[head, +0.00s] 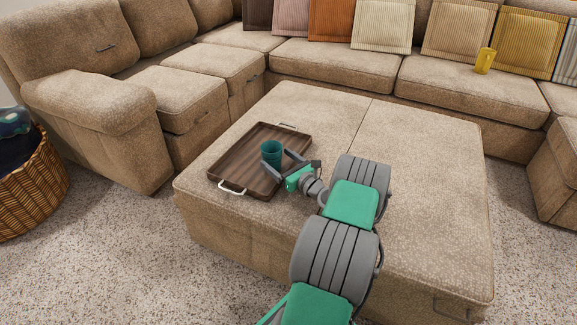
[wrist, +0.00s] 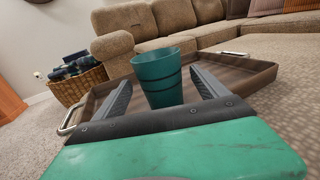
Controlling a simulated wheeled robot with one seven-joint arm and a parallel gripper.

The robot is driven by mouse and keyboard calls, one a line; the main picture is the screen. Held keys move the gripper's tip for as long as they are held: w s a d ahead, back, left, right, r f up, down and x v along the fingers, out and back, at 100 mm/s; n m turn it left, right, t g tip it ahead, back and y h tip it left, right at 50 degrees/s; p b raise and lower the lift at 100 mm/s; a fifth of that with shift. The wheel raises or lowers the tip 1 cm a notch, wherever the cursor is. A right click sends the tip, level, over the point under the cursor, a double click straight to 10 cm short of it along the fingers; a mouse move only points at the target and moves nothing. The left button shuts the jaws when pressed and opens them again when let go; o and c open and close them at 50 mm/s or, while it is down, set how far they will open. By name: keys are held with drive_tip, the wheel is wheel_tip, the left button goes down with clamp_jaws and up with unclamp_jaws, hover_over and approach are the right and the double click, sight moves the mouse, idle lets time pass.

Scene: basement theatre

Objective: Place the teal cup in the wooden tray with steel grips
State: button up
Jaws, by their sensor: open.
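The teal cup (head: 271,153) stands upright in the wooden tray with steel grips (head: 240,160), towards its right side. The tray lies on the beige ottoman, with one steel grip at the near end and one at the far end. My gripper (head: 278,163) is open at the cup, with its fingers to either side. In the wrist view the cup (wrist: 158,78) shows between the two spread fingers (wrist: 160,95), with a visible gap on each side. The cup's base is partly hidden behind the gripper's palm.
The ottoman (head: 410,160) has a wide clear top right of the tray. A sectional sofa (head: 340,65) with several cushions curves around it. A yellow cup (head: 485,61) stands on the sofa seat. A wicker basket (head: 35,185) stands on the carpet at the left.

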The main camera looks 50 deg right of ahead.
drive_tip(key=s, duration=0.6)
drive_tip(key=shift+s+a+f, duration=0.1)
drive_tip(key=shift+s+a, duration=0.05)
drive_tip(key=shift+s, duration=0.15)
drive_tip(key=shift+s+a+b, duration=0.2)
drive_tip(key=shift+s+b, duration=0.4)
drive_tip(key=shift+s, duration=0.35)
